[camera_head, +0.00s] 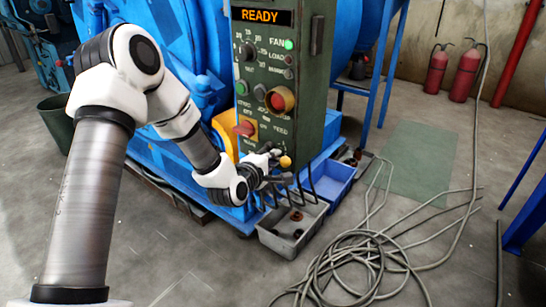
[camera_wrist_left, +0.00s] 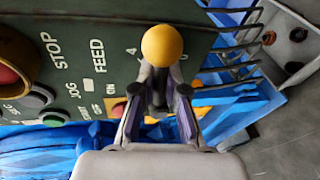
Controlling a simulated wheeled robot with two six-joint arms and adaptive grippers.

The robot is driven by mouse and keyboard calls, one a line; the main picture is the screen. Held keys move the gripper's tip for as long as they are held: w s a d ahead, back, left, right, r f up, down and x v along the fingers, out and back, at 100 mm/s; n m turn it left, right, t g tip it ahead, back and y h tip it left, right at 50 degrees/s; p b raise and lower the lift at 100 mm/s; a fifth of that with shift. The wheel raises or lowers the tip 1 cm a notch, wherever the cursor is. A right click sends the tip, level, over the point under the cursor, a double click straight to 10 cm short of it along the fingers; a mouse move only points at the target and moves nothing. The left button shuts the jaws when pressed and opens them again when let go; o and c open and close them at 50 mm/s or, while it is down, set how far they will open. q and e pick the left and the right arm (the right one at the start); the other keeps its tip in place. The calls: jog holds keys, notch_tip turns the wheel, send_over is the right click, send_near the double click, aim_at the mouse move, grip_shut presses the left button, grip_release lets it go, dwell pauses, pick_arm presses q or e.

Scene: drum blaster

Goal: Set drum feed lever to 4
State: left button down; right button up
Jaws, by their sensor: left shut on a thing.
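The drum feed lever ends in a yellow ball knob (camera_head: 285,161), low on the green control panel (camera_head: 310,100). In the left wrist view the yellow knob (camera_wrist_left: 163,45) stands just beyond the fingertips, with the lever's shaft between them. My left gripper (camera_head: 270,156) is shut on the lever below the knob; its two fingers (camera_wrist_left: 158,90) also show in the wrist view. The FEED label (camera_wrist_left: 97,57) and a digit 4 (camera_wrist_left: 131,51) are left of the knob there. The knob and shaft hide part of the scale, so the exact setting cannot be told. My right gripper is out of view.
The panel's display (camera_head: 262,16) reads READY. A red knob (camera_head: 280,99) and a red button (camera_head: 245,129) sit above the lever. Dark hooked prongs, a grey bin (camera_head: 290,238) and a blue bin (camera_head: 328,182) are below. Coiled cable (camera_head: 355,265) lies on the floor.

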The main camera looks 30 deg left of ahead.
pick_arm(q)
jog(key=shift+a+r+n+h+p, duration=0.15)
jog(key=shift+r+n+h+p, duration=0.25)
jog(key=shift+r+n, duration=0.45)
jog(key=shift+a+r+n+h, duration=0.15)
jog(key=shift+n+h, duration=0.15)
jog(key=shift+n, duration=0.3)
jog(key=shift+a+r+n+h, duration=0.1)
jog(key=shift+n+h, duration=0.2)
jog(key=shift+n, duration=0.25)
jog(key=c, duration=1.2)
grip_release()
jog(key=shift+f, duration=0.1)
jog(key=v, duration=1.2)
jog(key=shift+r, duration=0.25)
